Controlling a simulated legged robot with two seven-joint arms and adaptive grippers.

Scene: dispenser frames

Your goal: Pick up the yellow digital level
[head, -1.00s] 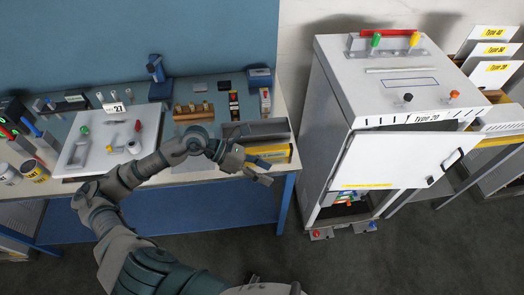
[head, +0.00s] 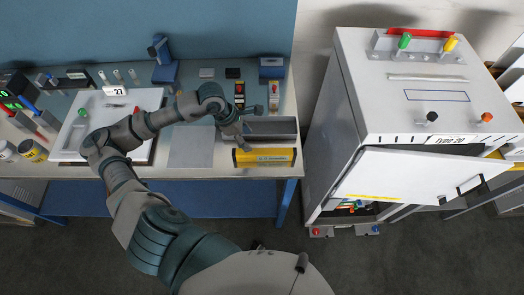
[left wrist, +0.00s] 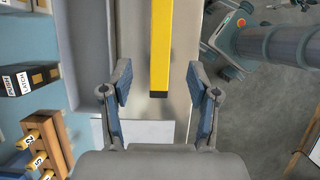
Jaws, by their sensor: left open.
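The yellow digital level (head: 264,157) lies along the front edge of the bench at its right end. My left gripper (head: 241,133) is open and empty, above the bench by the level's left end. In the left wrist view, the level (left wrist: 160,45) runs lengthwise, with its dark near end between the lines of my open fingers (left wrist: 158,82). I cannot tell the exact height of the fingers above it. My right gripper is not in view.
A grey open tray (head: 284,127) sits right behind the level. A white board (head: 75,140) with knobs is at the bench's left. A wooden holder (left wrist: 40,140) shows in the left wrist view. A white cabinet (head: 345,100) with a partly open door stands to the right.

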